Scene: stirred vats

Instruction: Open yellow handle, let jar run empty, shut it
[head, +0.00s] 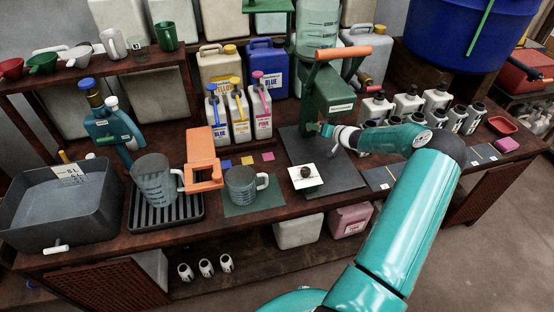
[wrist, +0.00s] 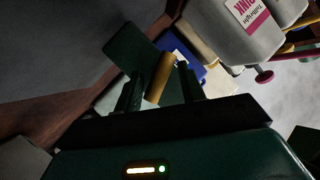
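A clear graduated jar (head: 318,28) with pale liquid stands at the back, above a dark green machine (head: 328,90) with an orange lever (head: 343,53). My gripper (head: 326,131) is at the foot of this machine, above its dark base plate. In the wrist view a yellow handle (wrist: 160,78) shows between the two fingers of my gripper (wrist: 160,92). The fingers stand apart, with a gap on each side of it. The yellow handle is hidden or too small to make out in the head view.
A white card with a dark knob (head: 306,173) lies on the base plate. A measuring jug (head: 240,187) stands left of it, beside an orange stand (head: 202,160). Several labelled jugs (head: 238,115) stand behind, and small bottles (head: 408,103) at right.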

